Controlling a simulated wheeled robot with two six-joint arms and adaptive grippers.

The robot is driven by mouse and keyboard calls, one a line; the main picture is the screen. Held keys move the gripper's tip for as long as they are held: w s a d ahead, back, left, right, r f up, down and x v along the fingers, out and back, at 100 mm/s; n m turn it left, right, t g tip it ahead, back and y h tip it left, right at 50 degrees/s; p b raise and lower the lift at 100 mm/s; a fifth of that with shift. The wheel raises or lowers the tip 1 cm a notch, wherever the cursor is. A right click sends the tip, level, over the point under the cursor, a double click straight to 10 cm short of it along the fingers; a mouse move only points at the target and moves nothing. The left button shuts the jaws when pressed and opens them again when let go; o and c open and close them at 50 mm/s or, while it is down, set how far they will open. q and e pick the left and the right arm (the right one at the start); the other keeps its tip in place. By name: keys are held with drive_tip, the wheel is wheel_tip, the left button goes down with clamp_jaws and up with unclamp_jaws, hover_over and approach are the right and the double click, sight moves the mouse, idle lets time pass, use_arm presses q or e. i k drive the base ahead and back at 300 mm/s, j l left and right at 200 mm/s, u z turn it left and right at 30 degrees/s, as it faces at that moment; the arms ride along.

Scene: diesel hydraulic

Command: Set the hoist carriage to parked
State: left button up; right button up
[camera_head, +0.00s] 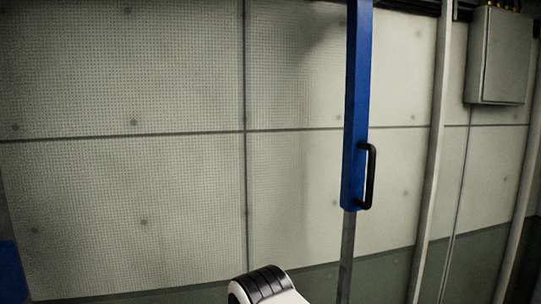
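A long blue upright bar (356,95) hangs in the right half of the head view, in front of the wall. A black D-shaped handle (372,176) is fixed to its right side near the lower end. I cannot tell from this view whether this bar is the hoist carriage. Its top runs out of the picture. A thin grey post (347,255) continues below it. Neither of my grippers is in view. Only a white and black rounded arm link of mine shows at the bottom edge, well below the handle.
A pale panelled wall (150,80) with a dark lower band fills the background. A grey box (500,55) is at the upper right. Light upright posts (432,170) stand right of the handle. A blue object (10,275) shows at the lower left edge.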

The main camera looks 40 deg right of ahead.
sight(360, 23)
drive_tip(key=z, duration=1.6)
